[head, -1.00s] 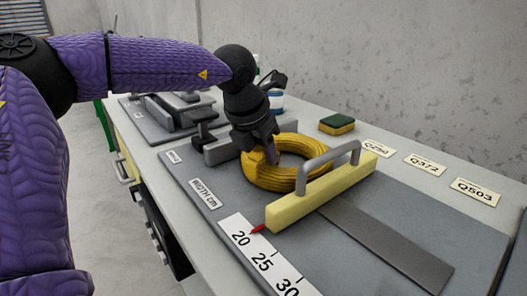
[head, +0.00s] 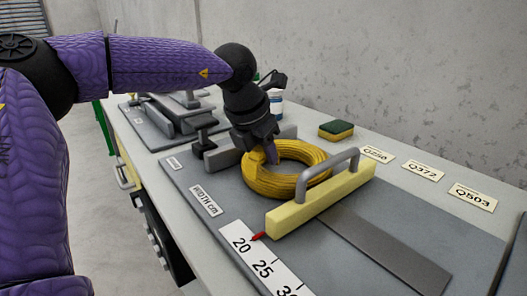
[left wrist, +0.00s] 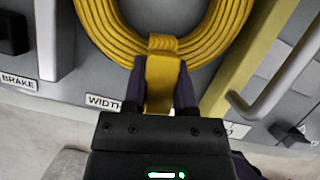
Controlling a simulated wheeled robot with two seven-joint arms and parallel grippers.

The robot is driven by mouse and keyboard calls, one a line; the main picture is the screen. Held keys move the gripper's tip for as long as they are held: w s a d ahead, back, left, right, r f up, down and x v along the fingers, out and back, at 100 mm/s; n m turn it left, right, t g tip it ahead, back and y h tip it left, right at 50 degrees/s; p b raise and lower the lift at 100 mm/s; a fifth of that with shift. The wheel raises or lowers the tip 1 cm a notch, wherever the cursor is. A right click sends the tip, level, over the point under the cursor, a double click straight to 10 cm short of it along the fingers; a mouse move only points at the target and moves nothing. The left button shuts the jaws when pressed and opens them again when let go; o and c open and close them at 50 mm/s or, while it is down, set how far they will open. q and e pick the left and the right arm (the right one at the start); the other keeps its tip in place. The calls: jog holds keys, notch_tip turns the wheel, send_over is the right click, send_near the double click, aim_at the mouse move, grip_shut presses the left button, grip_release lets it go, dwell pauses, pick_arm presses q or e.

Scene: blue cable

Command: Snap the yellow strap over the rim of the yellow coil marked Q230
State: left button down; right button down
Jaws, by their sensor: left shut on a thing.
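The yellow coil (head: 303,188) lies flat on the grey board against the yellow bar with a handle. It also shows in the left wrist view (left wrist: 100,28). I see no mark on the coil itself. My left gripper (head: 272,156) points down at the coil's left side. In the left wrist view my left gripper (left wrist: 161,90) is shut on the yellow strap (left wrist: 160,72), its dark fingers on either side. The strap's far end overlaps the coil's near rim; whether it is fastened there, I cannot tell. My right gripper is not in view.
The yellow bar (head: 300,211) with its grey handle (head: 325,166) stands along the coil's right side. A width scale (head: 262,264) lies in front. A sponge (head: 336,128) and cards, including Q372 (head: 424,170) and Q503 (head: 472,197), lie behind. A grey block (head: 222,157) stands left of the coil.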

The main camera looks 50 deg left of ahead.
pick_arm(q)
jog(key=shift+f, duration=0.2)
jog(key=shift+f+b, duration=0.5)
jog(key=shift+f, duration=0.05)
jog(key=shift+f, duration=0.2)
jog(key=shift+f, duration=0.1)
dwell(0.4)
jog(key=shift+r, duration=0.6)
